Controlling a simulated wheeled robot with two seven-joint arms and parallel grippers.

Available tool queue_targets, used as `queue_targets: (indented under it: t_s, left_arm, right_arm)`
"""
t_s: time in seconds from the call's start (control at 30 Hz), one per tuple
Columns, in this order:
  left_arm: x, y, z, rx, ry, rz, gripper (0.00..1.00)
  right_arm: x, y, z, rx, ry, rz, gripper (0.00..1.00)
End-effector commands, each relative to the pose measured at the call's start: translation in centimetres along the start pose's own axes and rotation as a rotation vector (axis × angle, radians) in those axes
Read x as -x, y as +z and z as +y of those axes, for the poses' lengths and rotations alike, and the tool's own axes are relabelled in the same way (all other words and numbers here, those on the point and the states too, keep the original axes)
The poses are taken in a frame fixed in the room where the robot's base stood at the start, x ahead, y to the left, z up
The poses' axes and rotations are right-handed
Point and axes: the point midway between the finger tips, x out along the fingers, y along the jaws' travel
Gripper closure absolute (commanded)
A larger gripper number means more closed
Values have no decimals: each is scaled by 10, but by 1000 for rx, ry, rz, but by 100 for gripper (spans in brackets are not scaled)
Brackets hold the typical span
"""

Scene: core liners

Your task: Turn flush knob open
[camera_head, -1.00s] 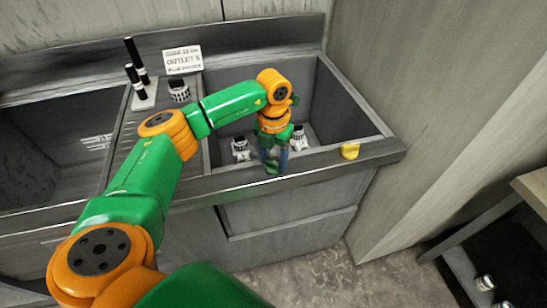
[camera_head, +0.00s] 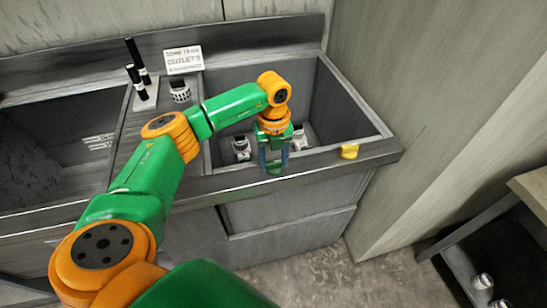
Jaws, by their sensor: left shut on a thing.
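My left gripper (camera_head: 274,168) points down at the front rim of the right-hand basin (camera_head: 345,92). Its two blue-grey fingers stand side by side, one left and one right, shut on the flush knob at the rim. My right gripper is out of view.
Several white core liners (camera_head: 241,148) stand in the basin behind the gripper. A yellow block (camera_head: 349,151) sits on the rim to the right. A sign (camera_head: 183,59), a black-and-white cup (camera_head: 180,91) and a stand with black sticks (camera_head: 145,97) are at the back left.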

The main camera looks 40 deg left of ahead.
Motion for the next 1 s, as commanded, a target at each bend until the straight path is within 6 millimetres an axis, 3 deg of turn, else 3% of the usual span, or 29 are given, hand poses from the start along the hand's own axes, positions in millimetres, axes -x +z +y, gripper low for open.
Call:
queue_targets:
  t_s: [0.63,0.67,0.73,0.77,1.0]
  left_arm:
    - [2,2,-1,46,-6,-6,100]
    - [2,2,-1,46,-6,-5,40]
    - [2,1,-1,46,-5,-5,21]
    - [2,1,-1,45,-5,-4,15]
    - [1,0,0,44,-2,-2,15]
  right_arm:
    - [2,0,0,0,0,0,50]
    - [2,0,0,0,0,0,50]
    - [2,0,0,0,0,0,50]
    - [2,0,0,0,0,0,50]
    - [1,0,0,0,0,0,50]
